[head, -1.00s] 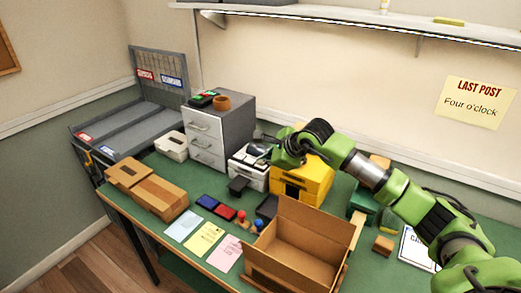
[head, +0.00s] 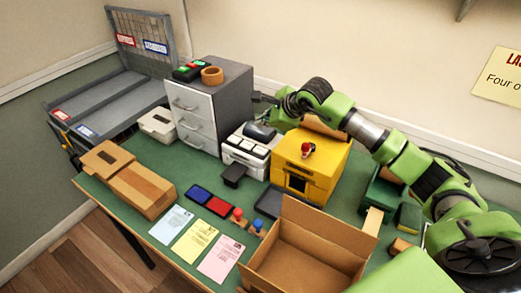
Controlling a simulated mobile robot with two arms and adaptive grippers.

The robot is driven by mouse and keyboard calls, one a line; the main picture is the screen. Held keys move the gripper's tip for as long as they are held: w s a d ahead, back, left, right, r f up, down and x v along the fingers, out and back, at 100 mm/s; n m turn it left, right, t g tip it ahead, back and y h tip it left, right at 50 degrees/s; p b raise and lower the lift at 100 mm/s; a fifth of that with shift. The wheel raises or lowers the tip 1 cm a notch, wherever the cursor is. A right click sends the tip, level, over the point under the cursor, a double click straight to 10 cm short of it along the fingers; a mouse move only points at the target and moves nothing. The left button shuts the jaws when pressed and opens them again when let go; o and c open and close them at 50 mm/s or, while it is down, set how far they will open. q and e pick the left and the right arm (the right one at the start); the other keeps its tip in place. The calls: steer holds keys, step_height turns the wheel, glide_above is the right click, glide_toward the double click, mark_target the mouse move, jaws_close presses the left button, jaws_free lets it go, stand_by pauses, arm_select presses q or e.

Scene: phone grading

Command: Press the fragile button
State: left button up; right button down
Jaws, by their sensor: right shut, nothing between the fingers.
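A white machine (head: 240,158) with several pale keys (head: 247,147) on its sloping top stands at mid-table, in front of the wall. Lettering on the keys is too small to read, so I cannot tell which is the fragile button. My right gripper (head: 262,131) reaches in from the right and is shut and empty. It is at the back of the machine's top, partly hidden by its own wrist. I cannot tell whether it touches a key. My left gripper is not in view.
A yellow box (head: 306,170) with a red knob (head: 307,149) stands right of the machine, under my right arm. A grey drawer cabinet (head: 201,125) is to the left. An open carton (head: 300,255) fills the front. Ink pads (head: 210,199) and paper slips (head: 196,242) lie front left.

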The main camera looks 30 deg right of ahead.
step_height(320, 180, down, 3)
steer(key=shift+r+b, duration=0.15)
steer(key=shift+b, duration=0.35)
steer(key=b, duration=0.3)
glide_above(261, 151)
step_height(261, 151, down, 5)
steer(key=shift+d+r, duration=0.1)
steer(key=shift+f+b, duration=0.35)
steer(key=shift+f, duration=0.2)
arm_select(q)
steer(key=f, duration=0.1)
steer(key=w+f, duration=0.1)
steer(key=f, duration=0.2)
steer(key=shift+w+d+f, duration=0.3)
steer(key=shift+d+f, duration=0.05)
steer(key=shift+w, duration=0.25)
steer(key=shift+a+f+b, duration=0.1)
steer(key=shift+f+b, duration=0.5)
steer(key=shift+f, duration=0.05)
arm_select(e)
steer(key=shift+f, duration=0.4)
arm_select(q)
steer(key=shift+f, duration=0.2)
arm_select(e)
steer(key=shift+f, duration=0.15)
